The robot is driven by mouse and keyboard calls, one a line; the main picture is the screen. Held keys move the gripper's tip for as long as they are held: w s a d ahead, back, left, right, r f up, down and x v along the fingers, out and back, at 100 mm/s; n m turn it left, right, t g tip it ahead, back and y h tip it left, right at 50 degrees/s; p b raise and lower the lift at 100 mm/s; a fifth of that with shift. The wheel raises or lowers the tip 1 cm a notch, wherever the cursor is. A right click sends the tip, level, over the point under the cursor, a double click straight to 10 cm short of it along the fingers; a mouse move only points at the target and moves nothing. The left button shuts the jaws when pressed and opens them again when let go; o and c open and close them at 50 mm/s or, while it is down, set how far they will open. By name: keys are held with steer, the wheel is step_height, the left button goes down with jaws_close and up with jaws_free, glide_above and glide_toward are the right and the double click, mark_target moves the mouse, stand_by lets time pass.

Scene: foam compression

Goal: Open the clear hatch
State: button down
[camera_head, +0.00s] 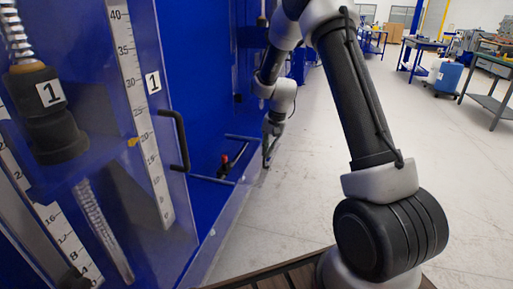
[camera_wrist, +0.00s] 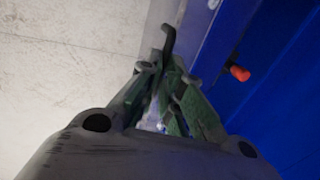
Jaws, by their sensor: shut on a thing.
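A clear hatch (camera_head: 236,200) runs along the front of the blue machine, and the blue interior shows through it. My gripper (camera_head: 268,150) is at the far end of this hatch, small in the head view. In the wrist view, my gripper (camera_wrist: 167,74) has its fingers closed around a dark, bent handle (camera_wrist: 168,40). The handle's upper end sticks out past the fingertips, beside the hatch edge (camera_wrist: 200,35). The fingers hide the rest of the handle. I cannot tell whether the hatch stands ajar.
A nearer clear panel with a black handle (camera_head: 178,140) and scales (camera_head: 142,110) is on the left. A red-tipped lever (camera_head: 224,159) sits inside the machine; it also shows in the wrist view (camera_wrist: 239,73). Open floor (camera_head: 300,170) lies to the right, with workbenches (camera_head: 490,85) beyond.

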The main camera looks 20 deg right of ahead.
steer(key=c, duration=1.6)
jaws_free()
steer(key=shift+d, duration=0.1)
steer(key=shift+o, duration=0.2)
steer(key=shift+r, duration=0.1)
step_height(320, 180, up, 12)
steer(key=s+d, duration=0.1)
steer(key=shift+s+d+f, duration=0.25)
steer(key=shift+d, duration=0.15)
